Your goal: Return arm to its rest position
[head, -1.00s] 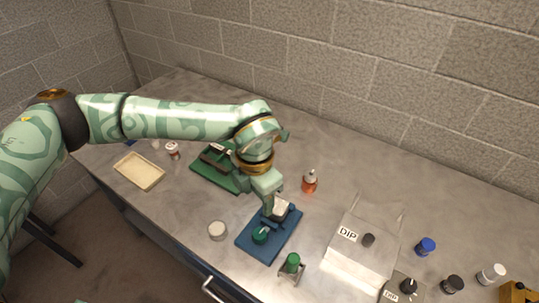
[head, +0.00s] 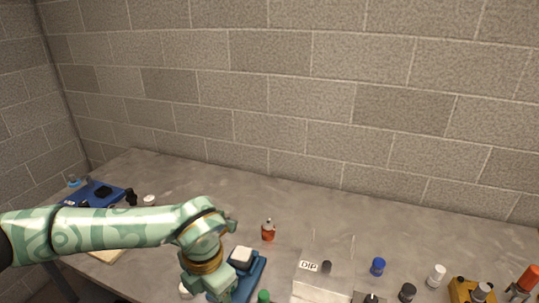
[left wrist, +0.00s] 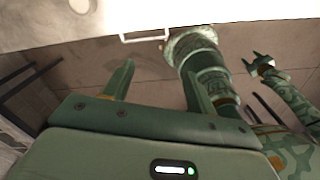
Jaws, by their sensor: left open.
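My left arm (head: 110,232) comes in from the left over the bench in the head view. Its gripper (head: 207,289) hangs down near the bottom edge, just left of the white block on the blue tray (head: 250,277); its fingertips are hidden there. In the left wrist view the left gripper (left wrist: 158,75) has its two fingers wide apart with nothing between them. My right gripper (left wrist: 262,64) shows small at the right of that view, fingers apart and empty, off the bench. The right arm is not in the head view.
An orange bottle (head: 268,231) stands behind the blue tray. A DIP label (head: 309,266), a blue-capped jar (head: 378,266) and a white bottle (head: 437,275) are to the right. Another blue tray (head: 85,196) lies far left. A drawer handle (left wrist: 145,37) juts below the bench edge.

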